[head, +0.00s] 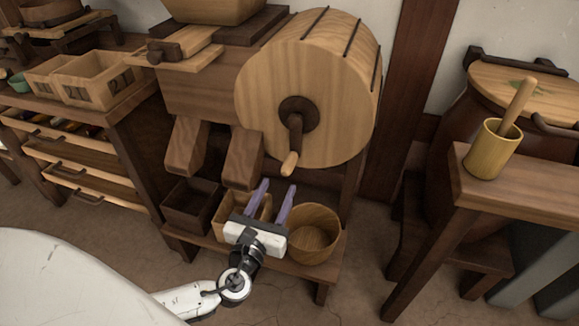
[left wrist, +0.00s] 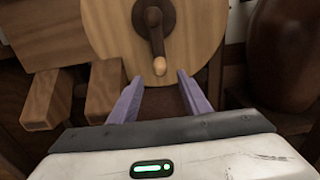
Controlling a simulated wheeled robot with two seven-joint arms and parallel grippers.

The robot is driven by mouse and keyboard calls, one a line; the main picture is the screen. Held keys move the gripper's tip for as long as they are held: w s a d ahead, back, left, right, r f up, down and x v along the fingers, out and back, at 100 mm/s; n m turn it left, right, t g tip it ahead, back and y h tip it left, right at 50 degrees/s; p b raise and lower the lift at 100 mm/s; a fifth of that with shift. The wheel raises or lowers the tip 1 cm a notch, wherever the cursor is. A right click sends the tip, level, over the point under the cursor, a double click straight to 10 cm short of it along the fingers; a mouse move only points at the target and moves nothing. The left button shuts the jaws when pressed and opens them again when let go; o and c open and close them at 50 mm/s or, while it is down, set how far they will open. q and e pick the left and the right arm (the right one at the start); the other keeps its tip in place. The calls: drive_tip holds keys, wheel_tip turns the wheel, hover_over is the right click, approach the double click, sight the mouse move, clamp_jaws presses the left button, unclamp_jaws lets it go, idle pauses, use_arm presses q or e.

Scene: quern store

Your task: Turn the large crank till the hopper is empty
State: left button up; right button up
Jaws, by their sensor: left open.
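The large crank (head: 296,132) is a dark arm with a pale wooden handle on the front of a big round wooden drum (head: 335,110). Its handle hangs downward in the head view. The crank (left wrist: 157,45) also shows in the left wrist view, handle just beyond my fingertips. My left gripper (head: 276,190) is open and empty, its two purple fingers pointing up toward the handle, below it and apart from it. The left gripper (left wrist: 157,80) has the handle between its finger lines in the wrist view. The hopper (head: 215,8) is cut by the top edge; its inside is hidden. My right gripper is not in view.
Two wooden chutes (head: 243,157) slope down left of the crank. Below stand a dark box (head: 188,208), a light box partly behind my gripper, and a round wooden tub (head: 314,235). A bench with a mortar (head: 490,150) stands at the right.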

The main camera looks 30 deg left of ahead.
sight(285, 175)
use_arm(q)
drive_tip(key=b+x, duration=0.2)
drive_tip(key=x, duration=0.6)
drive_tip(key=shift+w+f, duration=0.1)
drive_tip(key=shift+w, duration=0.05)
drive_tip(key=shift+w+a, duration=0.15)
drive_tip(key=shift+w, duration=0.25)
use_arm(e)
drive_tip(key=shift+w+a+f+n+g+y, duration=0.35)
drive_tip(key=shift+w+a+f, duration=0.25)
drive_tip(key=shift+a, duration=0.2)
use_arm(q)
drive_tip(key=c, duration=1.1)
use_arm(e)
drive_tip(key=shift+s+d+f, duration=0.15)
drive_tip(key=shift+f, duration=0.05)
use_arm(q)
drive_tip(key=shift+o, duration=0.2)
